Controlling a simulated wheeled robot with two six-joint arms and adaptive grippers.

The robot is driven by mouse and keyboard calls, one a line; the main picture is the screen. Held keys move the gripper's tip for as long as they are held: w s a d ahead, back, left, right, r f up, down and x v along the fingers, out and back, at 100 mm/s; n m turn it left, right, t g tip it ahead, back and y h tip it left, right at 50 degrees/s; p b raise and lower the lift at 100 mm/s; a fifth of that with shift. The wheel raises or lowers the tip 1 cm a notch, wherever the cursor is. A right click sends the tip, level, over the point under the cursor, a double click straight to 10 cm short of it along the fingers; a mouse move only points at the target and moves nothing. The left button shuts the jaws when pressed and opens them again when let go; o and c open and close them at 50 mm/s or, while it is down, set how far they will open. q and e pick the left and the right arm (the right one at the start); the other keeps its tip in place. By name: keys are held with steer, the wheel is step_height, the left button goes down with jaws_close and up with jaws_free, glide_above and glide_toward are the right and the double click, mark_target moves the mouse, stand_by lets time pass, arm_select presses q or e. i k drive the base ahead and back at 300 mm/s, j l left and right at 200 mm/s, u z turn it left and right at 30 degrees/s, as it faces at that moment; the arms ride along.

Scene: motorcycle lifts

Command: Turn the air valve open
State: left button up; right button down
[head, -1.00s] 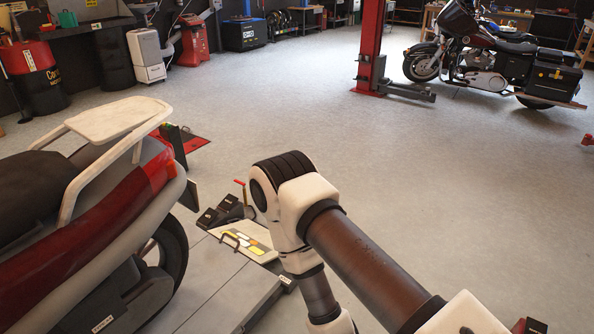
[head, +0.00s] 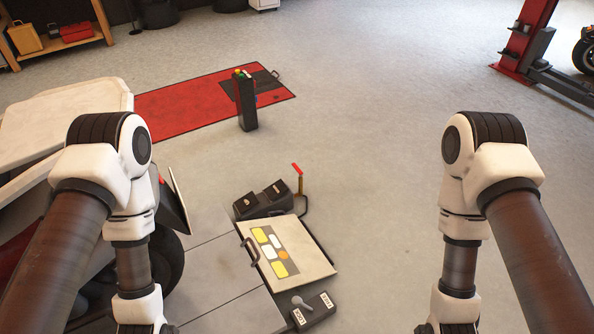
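A valve with a red lever handle (head: 297,169) on a short brass-coloured post (head: 300,186) stands beside the black pedals, with a dark hose or loop near its base. The handle is tilted, slanting down to the right. My two arms stand on either side of it, bent at white and black joints, with forearms hanging down. Both grippers are below the bottom edge of the head view, so whether they are open or shut does not show.
Two black pedals (head: 262,200) and a pale hatch plate (head: 292,250) adjoin the valve. A lever box (head: 312,310) sits nearer. A motorcycle (head: 70,110) is at left behind my arm. A black control post (head: 246,103) stands farther back. Floor to the right is clear.

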mark_target(295, 165)
steer(key=i+l, duration=0.1)
steer(key=l, duration=0.3)
steer(key=i+l, duration=0.1)
steer(key=l, duration=0.35)
steer(key=i+l+u, duration=0.1)
steer(key=l, duration=0.3)
steer(key=i+l, duration=0.1)
steer(key=l, duration=0.35)
steer(key=i+l+u, duration=0.1)
steer(key=i+l, duration=0.2)
steer(key=i+l+u, duration=0.1)
steer(key=i+l, duration=0.2)
steer(key=l, duration=0.15)
steer(key=i+l, duration=0.3)
steer(key=l, duration=0.15)
steer(key=i+l+u, duration=0.15)
steer(key=i+l, duration=0.3)
steer(key=i, duration=0.3)
steer(key=i+l+u, duration=0.1)
steer(key=i, duration=0.35)
